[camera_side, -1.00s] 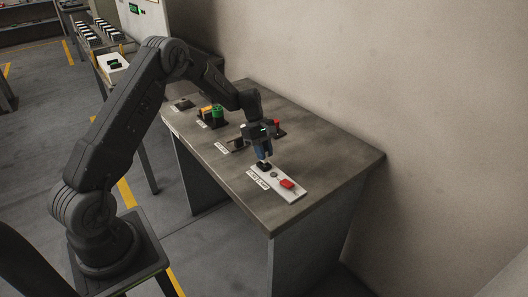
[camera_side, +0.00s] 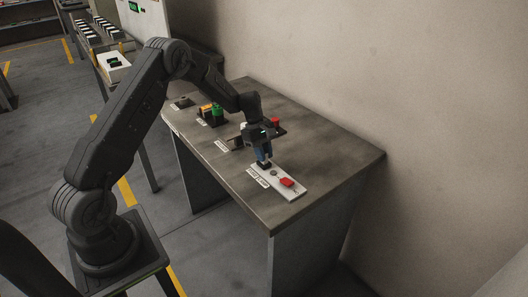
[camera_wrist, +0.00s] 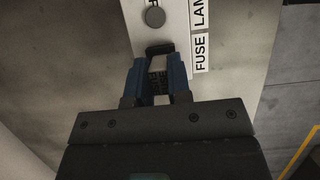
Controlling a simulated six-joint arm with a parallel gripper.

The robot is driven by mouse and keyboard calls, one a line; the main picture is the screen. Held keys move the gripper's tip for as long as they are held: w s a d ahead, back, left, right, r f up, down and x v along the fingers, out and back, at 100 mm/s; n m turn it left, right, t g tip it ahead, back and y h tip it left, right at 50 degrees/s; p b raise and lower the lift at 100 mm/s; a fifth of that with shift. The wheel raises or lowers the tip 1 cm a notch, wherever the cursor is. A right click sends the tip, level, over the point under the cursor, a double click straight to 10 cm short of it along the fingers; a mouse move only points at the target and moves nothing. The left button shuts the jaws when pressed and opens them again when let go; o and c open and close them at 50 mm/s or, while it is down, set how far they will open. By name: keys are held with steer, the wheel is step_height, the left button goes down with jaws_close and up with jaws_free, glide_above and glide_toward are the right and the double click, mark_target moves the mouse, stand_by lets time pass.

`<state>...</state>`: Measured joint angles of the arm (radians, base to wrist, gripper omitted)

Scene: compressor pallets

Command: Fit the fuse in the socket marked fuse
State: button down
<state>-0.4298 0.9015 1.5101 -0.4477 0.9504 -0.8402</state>
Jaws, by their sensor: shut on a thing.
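My gripper (camera_side: 263,155) points down over the far end of the white panel (camera_side: 291,193) and is shut on the fuse. In the wrist view the blue fingers (camera_wrist: 162,80) hold the pale fuse (camera_wrist: 158,66) between them. The fuse's front end meets the black socket (camera_wrist: 160,48), next to the label reading FUSE (camera_wrist: 201,53). In the side view the fingertips are right at the black socket and hide the fuse. I cannot tell how deep the fuse sits in the socket.
A grey round part (camera_side: 274,173) and a red switch (camera_side: 287,182) are on the same panel. Green and yellow parts (camera_side: 214,110) stand farther back on the table (camera_side: 325,155). A red-topped item (camera_side: 275,122) is behind my gripper. The table's right side is clear.

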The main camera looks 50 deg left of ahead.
steer(key=shift+f, duration=0.5)
steer(key=c, duration=1)
jaws_free()
steer(key=v, duration=1.3)
steer(key=shift+a+r, duration=0.1)
steer(key=shift+r, duration=0.25)
